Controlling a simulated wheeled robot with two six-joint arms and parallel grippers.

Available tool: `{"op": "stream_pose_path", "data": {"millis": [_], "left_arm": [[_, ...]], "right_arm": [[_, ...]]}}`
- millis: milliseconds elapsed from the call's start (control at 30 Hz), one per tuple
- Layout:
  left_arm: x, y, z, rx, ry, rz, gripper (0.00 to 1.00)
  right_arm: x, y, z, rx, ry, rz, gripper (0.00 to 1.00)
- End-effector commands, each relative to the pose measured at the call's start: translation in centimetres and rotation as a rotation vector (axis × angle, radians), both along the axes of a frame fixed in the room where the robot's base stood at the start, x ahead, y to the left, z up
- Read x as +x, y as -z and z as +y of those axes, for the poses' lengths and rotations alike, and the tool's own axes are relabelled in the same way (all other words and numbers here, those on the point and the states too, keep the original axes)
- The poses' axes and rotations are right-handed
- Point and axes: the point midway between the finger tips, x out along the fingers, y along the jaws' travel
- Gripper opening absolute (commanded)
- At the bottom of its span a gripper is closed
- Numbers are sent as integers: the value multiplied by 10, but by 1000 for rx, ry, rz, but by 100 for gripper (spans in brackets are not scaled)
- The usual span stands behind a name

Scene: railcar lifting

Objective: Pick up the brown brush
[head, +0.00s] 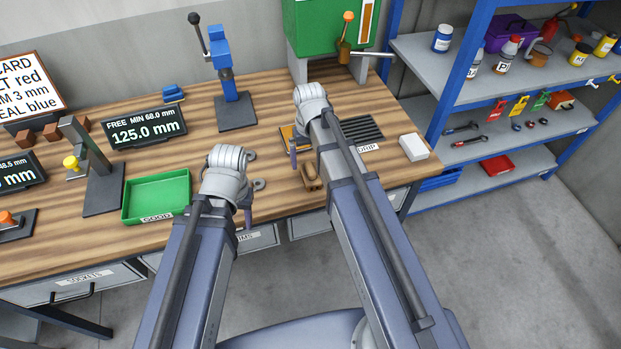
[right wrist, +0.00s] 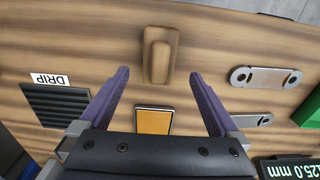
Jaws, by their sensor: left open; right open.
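The brown brush (head: 311,178) lies near the front edge of the wooden bench, just below my right gripper (head: 303,158) in the head view. In the right wrist view the brush (right wrist: 160,57) is a small wooden block with a raised handle, pointing away from the gripper. My right gripper (right wrist: 159,75) is open and empty, its purple fingers spread to either side of the brush's near end; no contact shows. My left gripper (head: 246,210) is over the bench to the left, right of the green tray; its fingers are mostly hidden by its wrist.
An orange pad (right wrist: 153,121), a DRIP grate (right wrist: 55,105) and metal link plates (right wrist: 265,77) lie around the brush. The green tray (head: 157,197) is left; a white block (head: 413,147) is right. Blue shelving (head: 430,110) stands beyond the bench's right end.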

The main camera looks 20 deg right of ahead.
Motion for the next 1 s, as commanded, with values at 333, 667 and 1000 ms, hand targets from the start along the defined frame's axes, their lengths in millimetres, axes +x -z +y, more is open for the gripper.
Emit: {"op": "stream_pose_path", "data": {"millis": [333,667,1000], "left_arm": [[0,18,0,0,-1,0,50],[0,53,0,0,-1,0,50],[0,51,0,0,-1,0,50]], "right_arm": [[-3,18,-1,0,0,0,98],[-6,53,-2,0,0,0,98],[-6,51,-2,0,0,0,88]]}}
